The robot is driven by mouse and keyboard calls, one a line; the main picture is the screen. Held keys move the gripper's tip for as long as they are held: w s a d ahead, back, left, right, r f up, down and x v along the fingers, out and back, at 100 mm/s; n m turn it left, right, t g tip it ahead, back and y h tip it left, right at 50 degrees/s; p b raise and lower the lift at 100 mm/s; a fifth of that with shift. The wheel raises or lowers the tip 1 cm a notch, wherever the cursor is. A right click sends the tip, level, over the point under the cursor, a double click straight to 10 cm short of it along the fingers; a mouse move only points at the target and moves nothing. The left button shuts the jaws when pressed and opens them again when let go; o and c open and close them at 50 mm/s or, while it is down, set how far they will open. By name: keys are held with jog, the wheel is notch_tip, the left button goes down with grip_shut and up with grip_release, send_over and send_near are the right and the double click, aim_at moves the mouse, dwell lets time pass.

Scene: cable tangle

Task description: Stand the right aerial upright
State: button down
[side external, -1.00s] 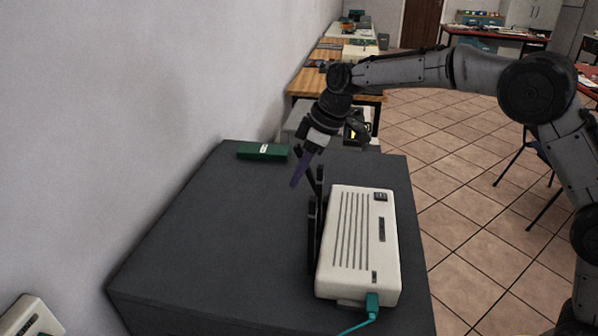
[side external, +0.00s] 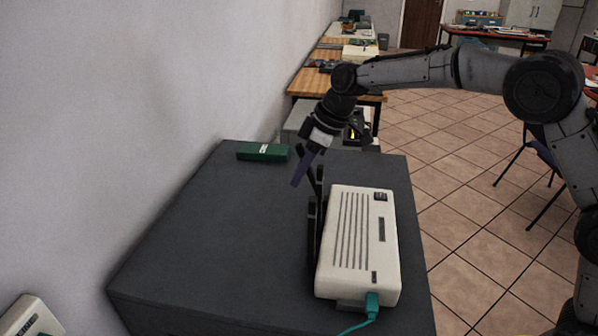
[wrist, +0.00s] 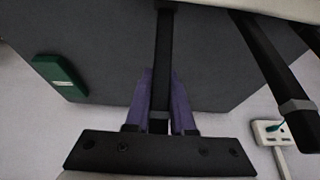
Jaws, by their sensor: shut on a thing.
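The pale router (side external: 357,245) lies on the dark cabinet top, with black aerials along its left long side in the side view. My gripper (side external: 298,180), with purple fingers, is at the far end of that side. In the wrist view my gripper (wrist: 161,78) is shut on a black aerial (wrist: 164,45), which runs between the fingers. In the side view this aerial (side external: 309,168) leans up and left from the router's far end. Another aerial (wrist: 270,62) stands apart to the right in the wrist view. The held aerial's end is partly hidden by the fingers.
A green box (side external: 262,152) lies at the cabinet's back left edge. A teal cable (side external: 371,306) is plugged into the router's near end. The cabinet top (side external: 220,240) left of the router is clear, up to the wall.

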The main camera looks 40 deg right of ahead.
aim_at(312, 170)
jog(key=shift+s+d+r+t+y, duration=0.4)
jog(key=shift+s+d+t+y, duration=0.2)
jog(key=shift+t+y, duration=0.2)
jog(key=shift+s+d+r+t+y, duration=0.4)
jog(key=shift+s+d+t+y, duration=0.2)
jog(key=shift+t+y, duration=0.2)
jog(key=c, duration=0.8)
grip_release()
jog(key=shift+o, duration=0.2)
jog(key=v, duration=1.3)
jog(key=shift+s+d+r, duration=0.2)
jog(key=shift+s+d, duration=0.05)
jog(key=shift+a, duration=0.1)
